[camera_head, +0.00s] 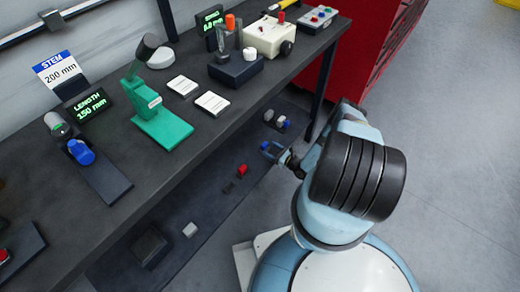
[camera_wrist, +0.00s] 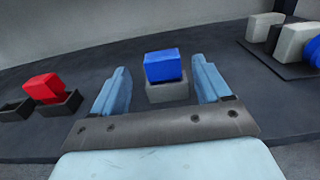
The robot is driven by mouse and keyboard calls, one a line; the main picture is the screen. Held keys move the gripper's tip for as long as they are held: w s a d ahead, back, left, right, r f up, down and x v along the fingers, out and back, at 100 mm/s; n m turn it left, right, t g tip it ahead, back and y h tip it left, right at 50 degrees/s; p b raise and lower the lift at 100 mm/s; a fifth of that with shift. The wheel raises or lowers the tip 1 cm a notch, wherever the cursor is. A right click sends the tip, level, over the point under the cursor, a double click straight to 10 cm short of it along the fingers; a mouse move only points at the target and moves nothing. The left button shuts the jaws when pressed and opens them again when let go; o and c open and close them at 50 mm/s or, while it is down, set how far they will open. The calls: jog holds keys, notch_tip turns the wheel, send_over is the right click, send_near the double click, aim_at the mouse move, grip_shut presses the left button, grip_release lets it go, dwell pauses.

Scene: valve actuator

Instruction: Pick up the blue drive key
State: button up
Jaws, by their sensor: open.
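The blue drive key (camera_wrist: 164,65) is a bright blue block in the wrist view. It sits on top of a grey block-like holder (camera_wrist: 167,93), near the middle of the picture. My gripper (camera_wrist: 161,75) is open, with one pale blue finger to the left of the key and one to its right. Gaps show on both sides, and nothing is held. In the head view my gripper (camera_head: 273,152) is low beside the bench, over the dark lower surface. The key is hard to tell from the fingers there.
A red block (camera_wrist: 43,88) sits in a dark holder to the left, beside another dark holder (camera_wrist: 15,109). A dark tray (camera_wrist: 276,64) with grey blocks and another blue piece stands right. The dark bench top (camera_head: 150,180) overhangs nearby. A red cabinet (camera_head: 365,40) stands behind.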

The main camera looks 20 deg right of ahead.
aim_at(267, 146)
jog(key=shift+x, duration=2.4)
jog(key=shift+d+r, duration=0.1)
jog(key=shift+r, duration=0.1)
jog(key=c, duration=1.2)
